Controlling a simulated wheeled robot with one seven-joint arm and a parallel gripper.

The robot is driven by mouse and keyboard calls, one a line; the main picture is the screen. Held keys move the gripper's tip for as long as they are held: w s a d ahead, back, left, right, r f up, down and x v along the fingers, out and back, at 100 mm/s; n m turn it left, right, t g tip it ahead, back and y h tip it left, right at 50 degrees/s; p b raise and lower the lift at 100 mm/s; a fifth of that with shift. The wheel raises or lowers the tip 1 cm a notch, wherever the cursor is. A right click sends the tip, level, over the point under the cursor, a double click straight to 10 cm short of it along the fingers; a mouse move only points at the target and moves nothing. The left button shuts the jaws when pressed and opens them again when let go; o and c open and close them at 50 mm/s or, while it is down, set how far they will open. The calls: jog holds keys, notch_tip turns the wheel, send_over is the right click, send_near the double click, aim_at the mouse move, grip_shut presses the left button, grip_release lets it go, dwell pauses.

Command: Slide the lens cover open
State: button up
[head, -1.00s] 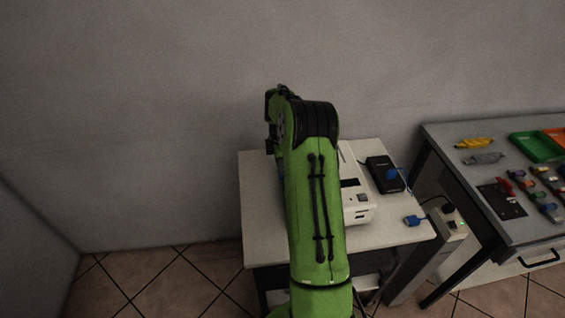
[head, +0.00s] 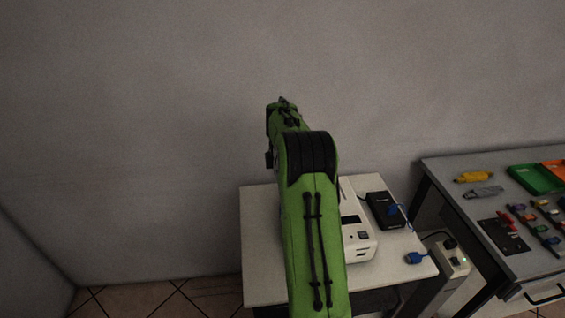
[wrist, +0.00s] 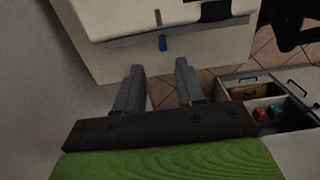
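A white device (head: 358,238) stands on the small white table, partly hidden behind my green arm in the head view. In the wrist view the white device (wrist: 125,22) is at the top, with a long grey strip (wrist: 190,33) along its edge. A small blue tab (wrist: 162,43) sits at that strip. I cannot tell for sure which part is the lens cover. My gripper (wrist: 159,66) is open and empty, its two fingers pointing toward the device, with the blue tab beyond the gap between them. The fingers look apart from the device. The head view does not show the fingertips clearly.
A black box (head: 384,211) and a blue cable plug (head: 415,258) lie on the white table (head: 262,210). A power strip (head: 455,262) stands between the tables. The grey workbench (head: 450,222) at right holds several tools and a green tray (head: 535,177). The wall is behind.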

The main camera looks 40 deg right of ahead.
notch_tip(320, 180, up, 7)
jog(key=p, duration=0.1)
jog(key=shift+r, duration=0.15)
dwell(0.3)
jog(key=s+a+r+m+t, duration=0.1)
jog(key=s+a+r+m, duration=0.1)
jog(key=s+a+r, duration=0.3)
jog(key=a+r+m+t+h, duration=0.1)
jog(key=a+r, duration=0.2)
jog(key=a, duration=0.4)
jog(key=s+a+r+m+t, duration=0.1)
jog(key=s+a+r+m, duration=0.15)
jog(key=a, duration=0.35)
jog(key=s+a+f+m+t, duration=0.1)
jog(key=s+a+m, duration=0.1)
jog(key=s+a, duration=0.3)
jog(key=s+a+f+m+t+y, duration=0.1)
jog(key=s+a+f+m, duration=0.1)
jog(key=s+a, duration=0.4)
jog(key=s+m, duration=0.1)
jog(key=s, duration=0.4)
jog(key=shift+s+f+m+t, duration=0.2)
jog(key=shift+m+t, duration=0.1)
jog(key=shift+m, duration=0.05)
